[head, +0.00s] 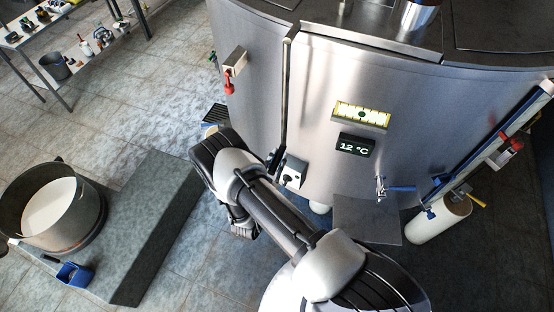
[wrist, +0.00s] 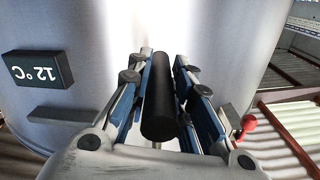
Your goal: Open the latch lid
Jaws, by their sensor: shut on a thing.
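The steel bulk tank (head: 325,140) fills the upper middle of the head view. Its lid (head: 375,32) is on top at the upper edge and looks flat. A long dark rod (head: 286,95) runs from the lid's left front corner down the tank's front. In the wrist view my gripper (wrist: 162,75) is shut on a black cylindrical handle (wrist: 159,105), with a blue-padded finger on each side. In the head view my arm hides most of the gripper at the rod's lower end.
A display (head: 356,146) reading 12 °C and a yellow label (head: 362,114) are on the tank's front. A blue-handled tap (head: 381,188) is low at right. A red-knobbed box (head: 235,62) is left of the rod. A pot of white liquid (head: 55,205) stands on the left platform.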

